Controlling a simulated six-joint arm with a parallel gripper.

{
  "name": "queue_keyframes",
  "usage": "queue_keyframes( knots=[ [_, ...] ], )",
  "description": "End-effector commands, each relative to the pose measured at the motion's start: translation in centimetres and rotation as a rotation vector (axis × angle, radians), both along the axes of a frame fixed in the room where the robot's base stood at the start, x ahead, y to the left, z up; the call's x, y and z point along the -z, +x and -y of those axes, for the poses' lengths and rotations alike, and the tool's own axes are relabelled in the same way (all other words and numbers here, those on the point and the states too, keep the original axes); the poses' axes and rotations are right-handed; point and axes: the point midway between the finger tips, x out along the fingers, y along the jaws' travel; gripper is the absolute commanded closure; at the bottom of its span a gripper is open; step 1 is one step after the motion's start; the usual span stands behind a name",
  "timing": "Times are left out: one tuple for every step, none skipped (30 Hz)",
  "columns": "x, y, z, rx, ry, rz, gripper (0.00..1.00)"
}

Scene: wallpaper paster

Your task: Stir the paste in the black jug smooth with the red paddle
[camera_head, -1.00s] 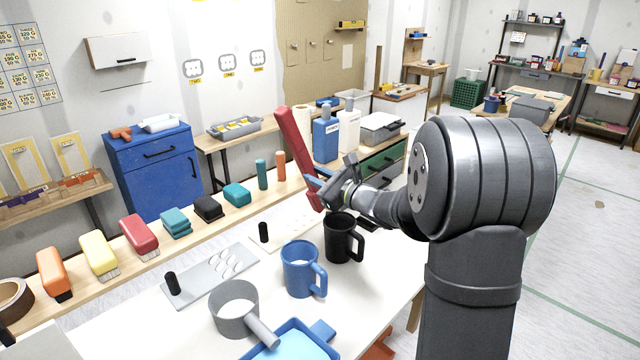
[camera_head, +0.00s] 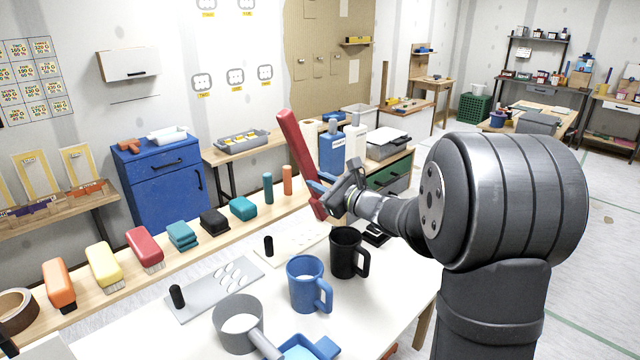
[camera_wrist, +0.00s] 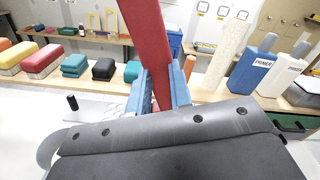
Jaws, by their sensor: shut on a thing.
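My gripper (camera_head: 325,190) is shut on the red paddle (camera_head: 296,150), which tilts with its upper end to the left. The paddle also shows in the wrist view (camera_wrist: 148,45), rising between the blue fingers. The black jug (camera_head: 346,253) stands upright on the white table, just below and a little right of the paddle's lower end. The paddle's lower end appears above the jug's rim and outside it. The paste inside the jug cannot be seen.
A blue jug (camera_head: 307,285) stands left of the black jug, and a grey pot (camera_head: 238,328) with a handle is nearer. A light blue tray (camera_head: 300,348) lies at the front. A grey plate (camera_head: 215,290) and a shelf of brushes and blocks lie behind.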

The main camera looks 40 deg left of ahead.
Motion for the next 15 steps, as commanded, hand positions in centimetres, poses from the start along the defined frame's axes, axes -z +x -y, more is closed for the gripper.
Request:
queue_keyframes(
  knots=[
    [-0.6,0.0,0.0,0.0,0.003,0.002,1.0],
    [-0.9,0.0,0.0,0.001,0.004,0.002,1.0],
    [-1.4,0.0,0.0,0.001,0.004,0.003,1.0],
    [-1.7,0.0,0.0,0.0,0.003,0.004,1.0],
    [-2.0,0.0,0.0,0.0,0.003,0.003,1.0],
    [-2.4,0.0,0.0,0.0,0.003,0.003,1.0],
    [-2.6,0.0,0.0,0.0,0.003,0.003,1.0],
    [-2.9,0.0,0.0,0.0,0.003,0.002,1.0],
    [-3.4,0.0,0.0,0.0,0.003,0.002,1.0],
    [-3.6,0.0,0.0,0.0,0.003,0.003,1.0],
    [-3.9,0.0,0.0,0.0,0.002,0.004,1.0],
    [-4.2,0.0,0.0,0.0,0.002,0.002,1.0],
    [-4.4,0.0,0.0,0.0,0.002,0.002,1.0],
    [-4.5,0.0,0.0,0.0,0.002,0.001,1.0],
    [-4.6,0.0,0.0,0.001,0.001,0.001,1.0]
  ],
)
